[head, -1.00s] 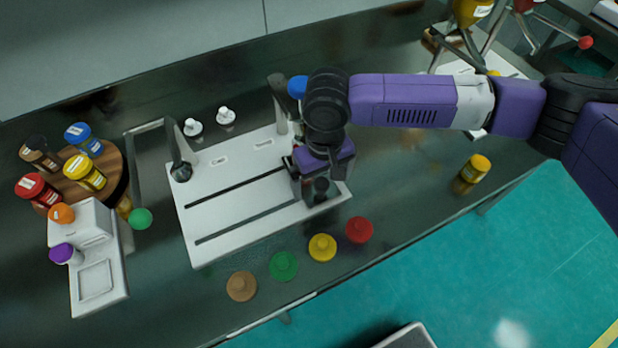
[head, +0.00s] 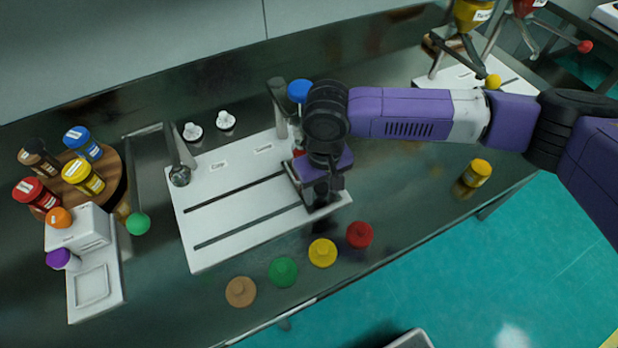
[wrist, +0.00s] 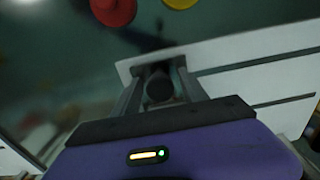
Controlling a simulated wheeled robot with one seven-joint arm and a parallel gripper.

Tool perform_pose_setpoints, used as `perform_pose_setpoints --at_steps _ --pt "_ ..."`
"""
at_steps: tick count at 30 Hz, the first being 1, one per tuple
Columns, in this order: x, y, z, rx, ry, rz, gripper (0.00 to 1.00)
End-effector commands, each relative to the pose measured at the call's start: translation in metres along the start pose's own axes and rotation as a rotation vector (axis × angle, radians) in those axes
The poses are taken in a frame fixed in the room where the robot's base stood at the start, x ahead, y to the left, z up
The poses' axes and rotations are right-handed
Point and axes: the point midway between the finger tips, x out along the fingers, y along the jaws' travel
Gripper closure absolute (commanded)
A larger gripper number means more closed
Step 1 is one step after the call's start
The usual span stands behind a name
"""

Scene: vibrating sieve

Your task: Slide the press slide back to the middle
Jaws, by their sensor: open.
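The white machine plate (head: 225,205) with two long dark slots lies on the steel table. The press slide (head: 294,182) appears as a dark-edged piece across the right end of the plate, mostly hidden under my gripper. My gripper (head: 325,190) is over that right end, pointing down. In the wrist view my gripper (wrist: 160,88) is open, with its two fingers on either side of a dark round knob (wrist: 160,86). I cannot tell whether the fingers touch the knob.
Brown, green, yellow and red discs (head: 282,271) lie along the table's front. Two white knobs (head: 226,120) stand behind the plate. A green-ball lever (head: 138,223) stands at left, near a bottle rack (head: 112,165). A yellow jar (head: 477,172) is at right. The slotted plate's middle is clear.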

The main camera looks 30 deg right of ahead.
Motion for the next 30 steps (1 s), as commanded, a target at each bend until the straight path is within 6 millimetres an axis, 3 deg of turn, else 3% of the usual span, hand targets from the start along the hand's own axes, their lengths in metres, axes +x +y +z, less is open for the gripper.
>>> perform_pose_setpoints --at_steps 8,30 --pt "0.000 -0.001 0.000 0.000 0.000 0.000 0.49" --pt "-0.001 -0.041 0.000 -0.001 0.000 -0.002 0.49"
